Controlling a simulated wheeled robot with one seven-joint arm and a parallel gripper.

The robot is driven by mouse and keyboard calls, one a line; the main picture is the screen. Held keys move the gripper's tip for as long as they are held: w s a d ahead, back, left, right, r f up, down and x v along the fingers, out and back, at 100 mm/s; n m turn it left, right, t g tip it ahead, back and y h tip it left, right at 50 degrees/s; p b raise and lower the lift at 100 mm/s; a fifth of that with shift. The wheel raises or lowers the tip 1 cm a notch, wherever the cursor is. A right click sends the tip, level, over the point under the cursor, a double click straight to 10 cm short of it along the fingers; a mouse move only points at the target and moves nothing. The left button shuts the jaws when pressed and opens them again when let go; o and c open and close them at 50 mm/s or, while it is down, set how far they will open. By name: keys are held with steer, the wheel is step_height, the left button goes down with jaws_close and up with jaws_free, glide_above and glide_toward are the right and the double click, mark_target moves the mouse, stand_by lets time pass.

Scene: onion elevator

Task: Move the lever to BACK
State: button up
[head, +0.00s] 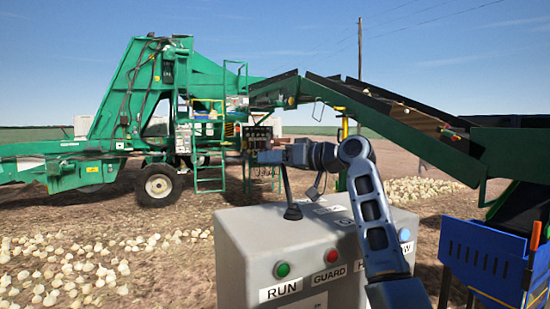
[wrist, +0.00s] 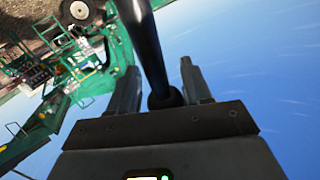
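The black lever (head: 288,186) rises from a dark boot on top of the grey control box (head: 245,240). Its shaft leans slightly to the left in the head view. My gripper (head: 268,156) is at the lever's upper end, which it hides in the head view. In the wrist view, the lever's shaft (wrist: 146,45) runs between the two fingers of my gripper (wrist: 158,88). The BACK marking cannot be read.
The box front carries a green button (head: 282,270) over RUN, a red button (head: 332,256) over GUARD, and a blue button (head: 404,235). A green onion elevator (head: 130,100) stands behind. A blue bin (head: 485,255) is at right. Onions (head: 70,270) lie at left.

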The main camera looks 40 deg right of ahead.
steer(key=shift+o, duration=0.8)
steer(key=shift+r, duration=0.1)
steer(key=b+v, duration=0.1)
steer(key=v, duration=0.6)
steer(key=shift+s+b, duration=0.35)
steer(key=shift+s, duration=0.1)
steer(key=shift+d, duration=0.1)
